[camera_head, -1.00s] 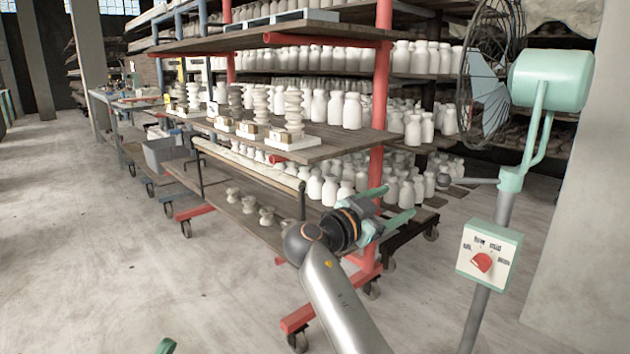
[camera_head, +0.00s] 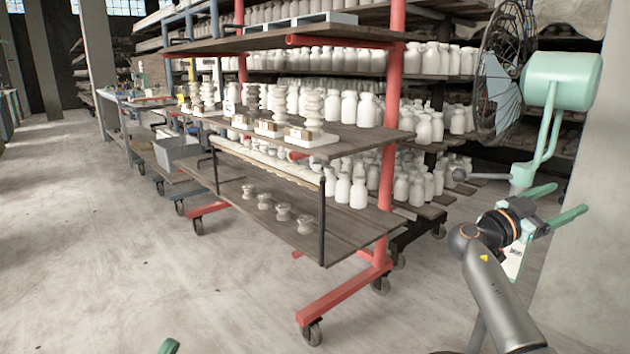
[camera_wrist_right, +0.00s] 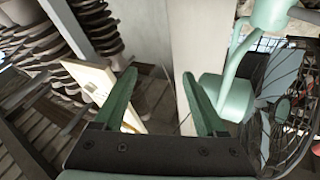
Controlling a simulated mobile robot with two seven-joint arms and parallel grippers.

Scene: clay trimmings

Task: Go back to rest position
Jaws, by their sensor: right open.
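My right gripper (camera_head: 570,200) is at the right of the head view, in front of the fan's post, with its green fingers pointing up and right. It is open and nothing is between its fingers. The right wrist view also shows the two fingers (camera_wrist_right: 160,78) spread apart and empty. Of my left gripper, only a small green tip (camera_head: 169,346) shows at the bottom edge of the head view. The rest of it is out of frame.
A green pedestal fan (camera_head: 562,80) stands at the right; its control box (camera_head: 513,262) is partly hidden behind my right gripper. A red-framed rack (camera_head: 388,160) holds several white bottles and stacked clay pieces. The concrete floor (camera_head: 120,270) at left is clear.

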